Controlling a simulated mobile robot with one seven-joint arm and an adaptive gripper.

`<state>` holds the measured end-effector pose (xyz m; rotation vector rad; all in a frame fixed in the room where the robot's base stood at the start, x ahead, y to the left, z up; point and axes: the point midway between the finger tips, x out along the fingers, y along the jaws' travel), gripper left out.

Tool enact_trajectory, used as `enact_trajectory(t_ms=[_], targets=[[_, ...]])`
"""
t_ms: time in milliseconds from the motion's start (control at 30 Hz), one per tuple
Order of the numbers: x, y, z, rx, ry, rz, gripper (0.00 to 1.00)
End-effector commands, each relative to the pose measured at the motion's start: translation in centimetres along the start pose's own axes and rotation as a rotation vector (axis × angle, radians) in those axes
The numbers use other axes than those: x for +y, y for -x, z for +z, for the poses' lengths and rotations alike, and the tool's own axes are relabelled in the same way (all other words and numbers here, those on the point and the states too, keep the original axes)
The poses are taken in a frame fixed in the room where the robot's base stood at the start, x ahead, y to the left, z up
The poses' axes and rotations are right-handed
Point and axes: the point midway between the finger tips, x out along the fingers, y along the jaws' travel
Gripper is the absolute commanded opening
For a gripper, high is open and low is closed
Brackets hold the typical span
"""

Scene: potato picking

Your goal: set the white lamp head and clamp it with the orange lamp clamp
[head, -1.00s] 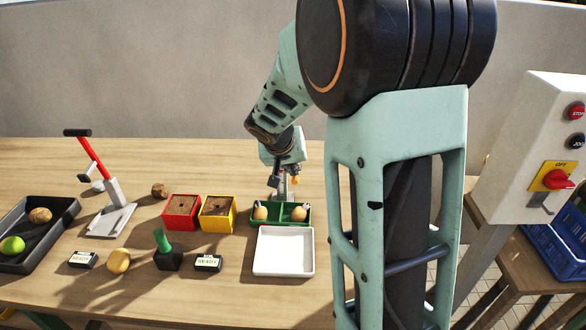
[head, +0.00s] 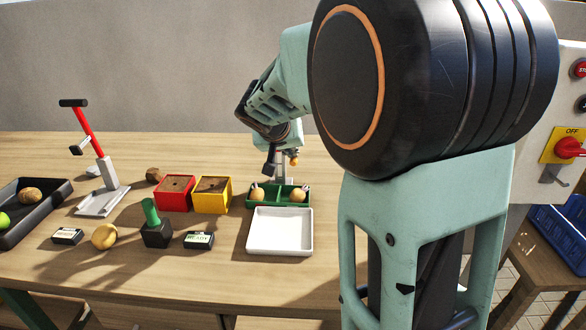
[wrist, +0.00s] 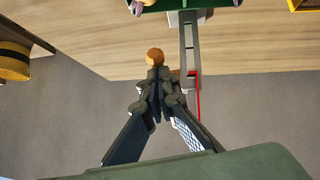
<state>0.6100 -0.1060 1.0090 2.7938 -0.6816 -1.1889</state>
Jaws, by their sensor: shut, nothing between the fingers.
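My gripper (head: 269,168) is beside a grey post behind the green tray. In the wrist view my gripper (wrist: 157,82) has its fingertips together, with nothing held between them. A small orange part (head: 294,159), likely the lamp clamp, shows at the post, just right of my gripper. In the wrist view an orange knob (wrist: 155,56) lies just past the fingertips, beside the grey post (wrist: 190,45); I cannot tell whether they touch it. I cannot make out a white lamp head for sure in either view.
The green tray (head: 278,207) holds two potatoes, with a white tray (head: 280,249) in front. Red (head: 174,194) and yellow (head: 212,195) boxes stand to its left. A red-handled press (head: 103,201) stands farther left. A control box (head: 568,140) is at right.

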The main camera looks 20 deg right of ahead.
Motion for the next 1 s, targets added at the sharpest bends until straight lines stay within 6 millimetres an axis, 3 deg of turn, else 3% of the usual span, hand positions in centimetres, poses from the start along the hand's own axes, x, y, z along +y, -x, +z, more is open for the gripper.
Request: enact_trajectory(t_ms=[100, 1000], targets=[[-0.3, -0.8, 0.8, 0.037, -0.005, 0.005, 0.00], [-0.5, -1.4, 2.0, 0.057, -0.008, 0.010, 0.00]])
